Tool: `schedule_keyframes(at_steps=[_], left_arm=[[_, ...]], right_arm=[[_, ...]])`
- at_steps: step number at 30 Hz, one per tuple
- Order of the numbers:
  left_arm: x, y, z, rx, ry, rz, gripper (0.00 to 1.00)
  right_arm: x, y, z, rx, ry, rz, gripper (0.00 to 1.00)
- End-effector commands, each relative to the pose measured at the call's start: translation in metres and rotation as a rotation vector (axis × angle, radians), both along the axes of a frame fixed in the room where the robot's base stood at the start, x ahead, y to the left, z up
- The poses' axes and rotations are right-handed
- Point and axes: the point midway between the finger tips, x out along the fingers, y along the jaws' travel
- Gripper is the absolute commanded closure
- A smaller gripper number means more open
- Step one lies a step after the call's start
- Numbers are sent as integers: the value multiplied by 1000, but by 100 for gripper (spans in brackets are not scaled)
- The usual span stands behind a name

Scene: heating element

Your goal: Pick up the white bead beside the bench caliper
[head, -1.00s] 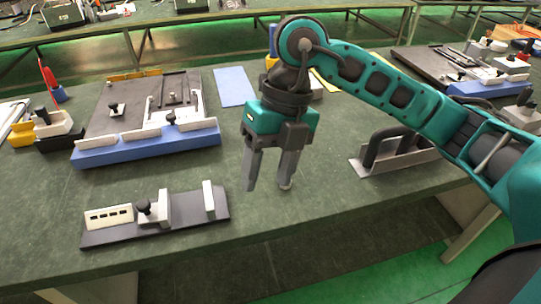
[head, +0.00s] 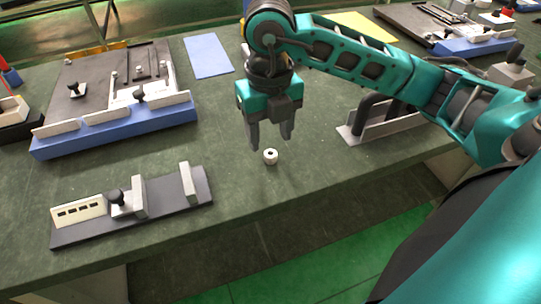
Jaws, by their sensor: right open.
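The white bead (head: 270,157) is a small cylinder with a dark hole in its top. It stands on the green bench top (head: 300,178), apart from the bench caliper. The bench caliper (head: 150,214), a dark base with white and grey jaws and a black knob, lies to the left of the bead. My right gripper (head: 270,144) is open, with its fingers pointing down just above and behind the bead in the picture. Nothing shows between the fingers. My left gripper is not in view.
A blue-edged fixture (head: 115,130) stands behind the caliper. A blue sheet (head: 208,56) lies farther back. A grey bracket with a dark handle (head: 385,118) stands to the right of the gripper. The bench top around the bead is clear, and the bench's front edge is nearby.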

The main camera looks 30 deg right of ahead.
Motion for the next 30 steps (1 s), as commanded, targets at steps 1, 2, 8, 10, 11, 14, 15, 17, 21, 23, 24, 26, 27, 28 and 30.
schedule_keyframes(at_steps=[1, 2, 8, 10, 11, 14, 15, 17, 21, 23, 24, 26, 27, 28, 30], left_arm=[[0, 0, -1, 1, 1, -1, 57], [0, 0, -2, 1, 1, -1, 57], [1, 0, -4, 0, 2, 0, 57], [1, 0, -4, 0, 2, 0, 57], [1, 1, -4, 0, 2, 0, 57], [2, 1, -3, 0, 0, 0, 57], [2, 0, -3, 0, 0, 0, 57], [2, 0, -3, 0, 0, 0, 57], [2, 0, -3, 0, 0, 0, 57], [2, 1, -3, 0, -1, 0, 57], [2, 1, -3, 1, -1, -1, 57], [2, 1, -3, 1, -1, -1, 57], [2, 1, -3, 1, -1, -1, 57], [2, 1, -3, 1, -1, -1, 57], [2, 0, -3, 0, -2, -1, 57]], right_arm=[[-1, -1, -9, 0, 5, 0, 44], [-2, -1, -14, -1, 6, 0, 44], [-2, -1, -41, 1, 4, 0, 44], [-2, -1, -44, 0, 3, 0, 44], [-2, -1, -45, 0, 2, 0, 44], [-1, -1, -45, 0, 1, 1, 44], [-1, -1, -45, 0, 1, 1, 44], [-1, -1, -45, 1, 1, 1, 44], [-1, -1, -45, 1, 1, 1, 58], [-1, -1, -45, 1, 1, 1, 63], [-1, -1, -45, 1, 1, 0, 67], [-1, -1, -45, 1, 1, 0, 73], [-1, -1, -45, 1, 1, 0, 77], [-1, -1, -45, 1, 1, 0, 80], [-1, -1, -45, 1, 1, 0, 86]])
